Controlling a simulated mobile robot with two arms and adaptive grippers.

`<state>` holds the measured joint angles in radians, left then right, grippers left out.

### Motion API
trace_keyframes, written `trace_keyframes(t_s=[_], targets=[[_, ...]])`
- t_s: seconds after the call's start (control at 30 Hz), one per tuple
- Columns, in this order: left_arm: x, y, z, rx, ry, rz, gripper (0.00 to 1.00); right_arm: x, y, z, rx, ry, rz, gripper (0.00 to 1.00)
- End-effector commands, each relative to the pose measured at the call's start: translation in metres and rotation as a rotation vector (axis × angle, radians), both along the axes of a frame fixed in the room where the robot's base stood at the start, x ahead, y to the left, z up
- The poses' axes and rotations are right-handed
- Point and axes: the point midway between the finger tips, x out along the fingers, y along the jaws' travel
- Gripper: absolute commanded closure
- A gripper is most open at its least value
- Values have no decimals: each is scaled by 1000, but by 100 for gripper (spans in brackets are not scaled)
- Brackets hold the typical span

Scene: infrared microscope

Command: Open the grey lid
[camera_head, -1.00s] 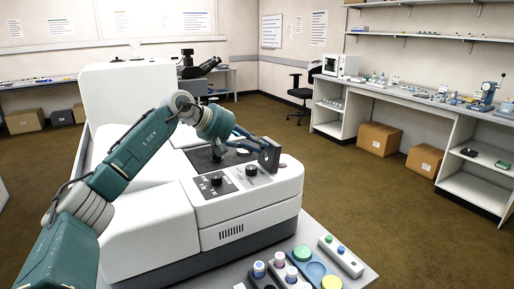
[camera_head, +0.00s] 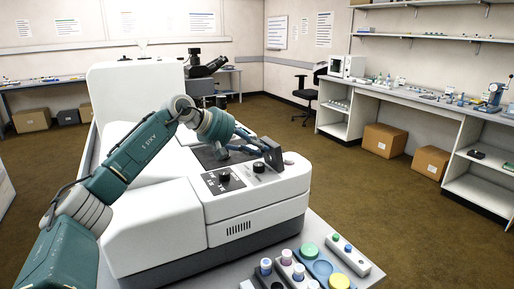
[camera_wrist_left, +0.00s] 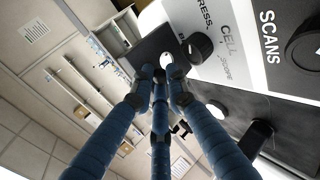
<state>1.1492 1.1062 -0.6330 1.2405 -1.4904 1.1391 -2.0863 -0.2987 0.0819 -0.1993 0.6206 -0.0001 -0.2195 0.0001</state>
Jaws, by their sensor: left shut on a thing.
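The grey lid (camera_head: 273,153) is a small dark plate standing steeply tilted at the right part of the white microscope's top. My left gripper (camera_head: 262,147) reaches to it from the left, its blue fingers shut on the lid. In the left wrist view the closed fingers of my left gripper (camera_wrist_left: 160,76) meet at a dark grey plate (camera_wrist_left: 163,40), which looks like the lid. The fingertips hide part of it. My right gripper is not in view.
The white microscope body (camera_head: 155,215) fills the middle. A black knob (camera_head: 259,167) and a dial panel (camera_head: 222,180) sit close to the lid. Open floor lies to the right.

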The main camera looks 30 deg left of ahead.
Motion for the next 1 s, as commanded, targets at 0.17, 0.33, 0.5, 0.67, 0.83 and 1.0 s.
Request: trace_keyframes(t_s=[0.17,0.33,0.5,0.67,0.83,1.0], targets=[[-2,-3,-16,7,32,-9,70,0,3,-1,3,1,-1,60],[-2,-3,-12,6,25,-8,66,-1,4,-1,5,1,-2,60],[-2,-2,-9,5,21,-6,66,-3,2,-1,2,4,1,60],[-12,5,0,6,17,-3,66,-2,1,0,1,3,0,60],[-38,19,19,7,19,-2,66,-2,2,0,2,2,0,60],[-65,32,38,6,23,-4,66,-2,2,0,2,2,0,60]])
